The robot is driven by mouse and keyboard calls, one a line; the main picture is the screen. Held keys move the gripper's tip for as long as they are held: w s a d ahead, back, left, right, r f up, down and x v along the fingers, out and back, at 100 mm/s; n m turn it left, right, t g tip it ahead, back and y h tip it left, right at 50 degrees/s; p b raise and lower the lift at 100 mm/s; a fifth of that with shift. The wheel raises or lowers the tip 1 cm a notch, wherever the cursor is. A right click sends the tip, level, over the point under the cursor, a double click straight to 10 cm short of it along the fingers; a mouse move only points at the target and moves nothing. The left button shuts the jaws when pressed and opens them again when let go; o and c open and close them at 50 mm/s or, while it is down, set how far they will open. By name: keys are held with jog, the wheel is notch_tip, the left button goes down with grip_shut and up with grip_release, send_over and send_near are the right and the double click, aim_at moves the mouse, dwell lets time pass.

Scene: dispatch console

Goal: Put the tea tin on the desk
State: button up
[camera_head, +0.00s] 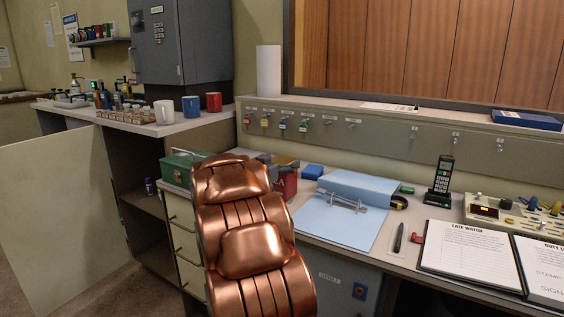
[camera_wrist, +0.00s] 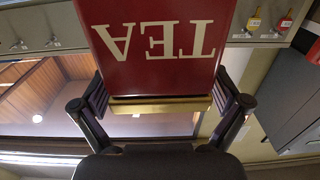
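The red tea tin (camera_wrist: 155,65) fills the upper middle of the wrist view. Its TEA lettering reads upside down there, and its gold edge lies between my fingers. My gripper (camera_wrist: 158,104) has one dark finger against each side of the tin near that edge. In the head view the red tin (camera_head: 286,184) shows in part just right of my copper arm, over the desk (camera_head: 388,262). My arm hides part of it there. I cannot tell whether its base touches the desk.
A green box (camera_head: 181,168) sits left of my arm.

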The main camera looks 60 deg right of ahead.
jog(key=shift+r, duration=0.15)
jog(key=shift+a+r, duration=0.1)
jog(key=shift+a, duration=0.15)
jog(key=a+p, duration=0.3)
jog(key=a, duration=0.8)
jog(key=shift+s+a, duration=0.3)
